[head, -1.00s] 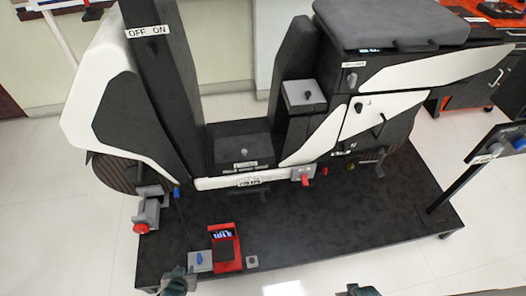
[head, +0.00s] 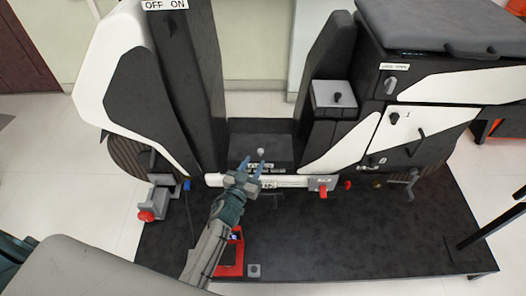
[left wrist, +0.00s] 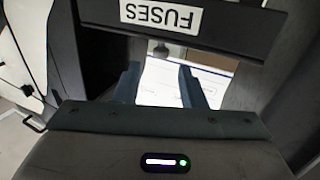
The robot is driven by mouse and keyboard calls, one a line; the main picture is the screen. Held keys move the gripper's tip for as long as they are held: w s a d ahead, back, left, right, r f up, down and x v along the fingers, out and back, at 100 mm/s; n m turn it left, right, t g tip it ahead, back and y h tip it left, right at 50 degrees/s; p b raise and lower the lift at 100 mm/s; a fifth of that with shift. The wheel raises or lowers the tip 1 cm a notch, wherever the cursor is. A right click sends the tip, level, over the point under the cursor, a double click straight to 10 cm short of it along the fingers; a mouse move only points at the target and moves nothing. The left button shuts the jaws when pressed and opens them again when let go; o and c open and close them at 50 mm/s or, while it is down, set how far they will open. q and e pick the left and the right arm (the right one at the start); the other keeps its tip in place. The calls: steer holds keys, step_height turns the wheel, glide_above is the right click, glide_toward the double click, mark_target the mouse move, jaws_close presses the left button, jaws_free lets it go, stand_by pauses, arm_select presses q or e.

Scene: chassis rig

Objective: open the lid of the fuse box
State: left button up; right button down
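The fuse box is the dark low box (head: 250,147) in the recess between the two tall dark uprights in the head view. A small light knob (head: 261,152) shows on it, with small labels at its front edge. In the left wrist view a dark panel (left wrist: 240,38) carries a white FUSES label, and a round knob (left wrist: 160,49) shows just below it. My left gripper (head: 252,166) is at the front edge of the box, close to the knob. Its two blue-grey fingers (left wrist: 158,86) are apart with nothing between them. The lid looks closed. My right gripper is out of view.
A white bar (head: 295,182) runs along the front of the recess. A red-knobbed clamp (head: 322,186) is on its right, another red knob (head: 146,215) at lower left. A red device (head: 230,262) lies below my left arm. The dark platform's (head: 370,240) front right is clear.

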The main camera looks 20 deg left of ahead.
mark_target(260, 153)
arm_select(q)
steer(key=w, duration=0.4)
steer(key=w+b, duration=0.1)
steer(key=w, duration=0.2)
steer(key=shift+d+f, duration=0.1)
steer(key=shift+d, duration=0.25)
jaws_close()
